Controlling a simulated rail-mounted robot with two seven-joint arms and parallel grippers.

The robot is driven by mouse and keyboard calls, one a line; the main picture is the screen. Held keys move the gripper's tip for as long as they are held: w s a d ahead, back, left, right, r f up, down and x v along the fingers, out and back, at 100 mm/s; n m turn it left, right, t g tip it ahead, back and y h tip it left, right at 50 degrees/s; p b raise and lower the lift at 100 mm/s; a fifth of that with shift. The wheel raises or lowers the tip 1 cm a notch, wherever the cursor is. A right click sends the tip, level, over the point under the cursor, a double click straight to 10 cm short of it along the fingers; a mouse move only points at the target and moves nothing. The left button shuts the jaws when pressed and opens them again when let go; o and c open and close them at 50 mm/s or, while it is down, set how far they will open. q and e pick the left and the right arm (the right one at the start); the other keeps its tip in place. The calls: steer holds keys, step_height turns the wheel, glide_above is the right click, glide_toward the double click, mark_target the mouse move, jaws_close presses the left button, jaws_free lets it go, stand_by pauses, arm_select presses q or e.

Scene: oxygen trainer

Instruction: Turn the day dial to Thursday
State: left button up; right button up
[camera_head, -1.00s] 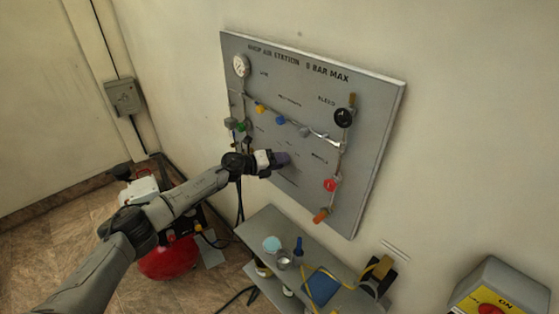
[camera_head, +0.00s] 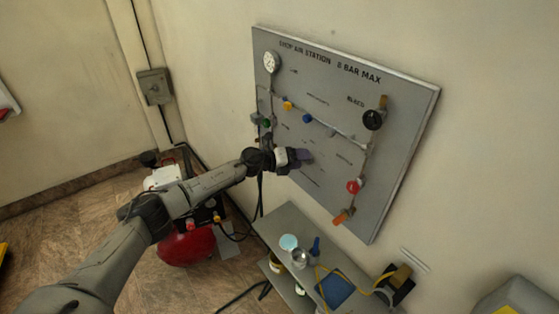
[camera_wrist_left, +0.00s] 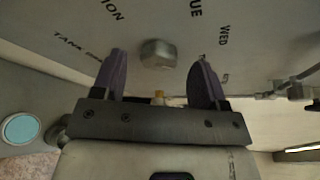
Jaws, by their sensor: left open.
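The grey many-sided knob (camera_wrist_left: 158,52), which looks like the day dial, is on the panel (camera_head: 405,130) in the left wrist view. Printed "WED" and a partly cut-off "UE" lie to its right in that view. My left gripper (camera_head: 303,157) is in front of the panel's lower middle. In the left wrist view, its dark fingers (camera_wrist_left: 159,75) are open, one to each side of the knob. I cannot tell whether they touch it. The gripper hides the knob in the head view. My right gripper is not in view.
The panel also carries a gauge (camera_head: 271,62), a black knob (camera_head: 373,120), a red knob (camera_head: 353,186) and thin pipes. A shelf (camera_head: 268,226) with cups stands below. A red tank (camera_head: 186,246) sits on the floor under my left arm.

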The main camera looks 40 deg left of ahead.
arm_select(q)
steer(key=b+v, duration=0.2)
steer(key=v, duration=1)
steer(key=shift+s, duration=0.2)
